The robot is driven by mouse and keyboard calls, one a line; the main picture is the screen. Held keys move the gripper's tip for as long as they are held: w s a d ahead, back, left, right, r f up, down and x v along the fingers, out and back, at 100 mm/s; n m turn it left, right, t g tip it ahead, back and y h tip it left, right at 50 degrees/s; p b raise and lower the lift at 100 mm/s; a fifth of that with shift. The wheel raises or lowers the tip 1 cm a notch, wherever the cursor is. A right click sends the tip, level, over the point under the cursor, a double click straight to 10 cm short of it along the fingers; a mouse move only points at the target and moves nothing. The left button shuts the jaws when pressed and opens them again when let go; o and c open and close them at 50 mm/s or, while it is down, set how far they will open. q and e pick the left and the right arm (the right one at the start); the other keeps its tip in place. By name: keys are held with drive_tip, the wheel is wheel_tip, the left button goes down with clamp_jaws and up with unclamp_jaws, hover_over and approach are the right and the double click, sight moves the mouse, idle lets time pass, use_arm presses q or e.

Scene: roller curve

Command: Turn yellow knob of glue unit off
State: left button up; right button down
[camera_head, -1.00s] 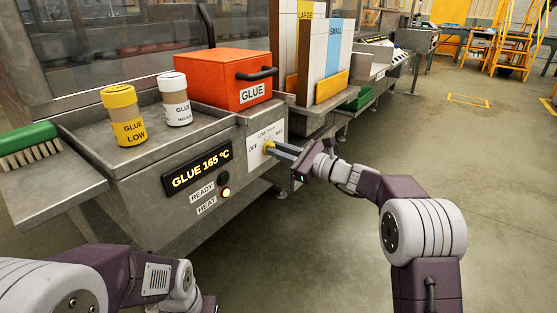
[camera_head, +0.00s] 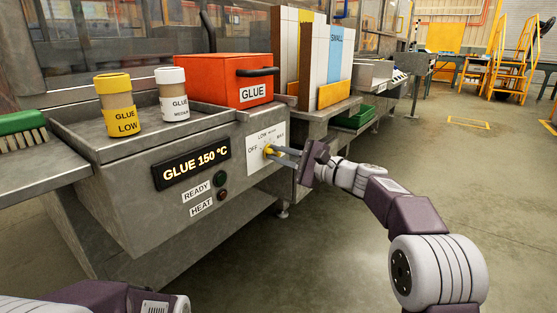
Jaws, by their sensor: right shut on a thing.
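The yellow knob (camera_head: 268,150) sits on a white dial plate (camera_head: 258,160) marked OFF, LOW and MAX, on the front of the grey glue unit (camera_head: 130,185). My right gripper (camera_head: 279,152) is shut on the knob, its fingers reaching in from the right. The fingers partly hide the knob, so I cannot tell exactly where it points. The display (camera_head: 191,164) reads GLUE 150 °C. The READY lamp (camera_head: 219,180) and the HEAT lamp (camera_head: 222,195) both look dark. Only part of my left arm shows at the bottom left; its gripper is out of view.
A yellow-lidded jar (camera_head: 118,105), a white-lidded jar (camera_head: 173,95) and an orange GLUE box (camera_head: 225,80) stand on the unit. A green brush (camera_head: 20,132) lies on the left shelf. Upright panels (camera_head: 315,60) stand right of the box. Open floor lies at the right.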

idle(0.3)
drive_tip(key=c, duration=1.4)
unclamp_jaws()
drive_tip(key=p+v, duration=0.2)
drive_tip(key=v, duration=0.7)
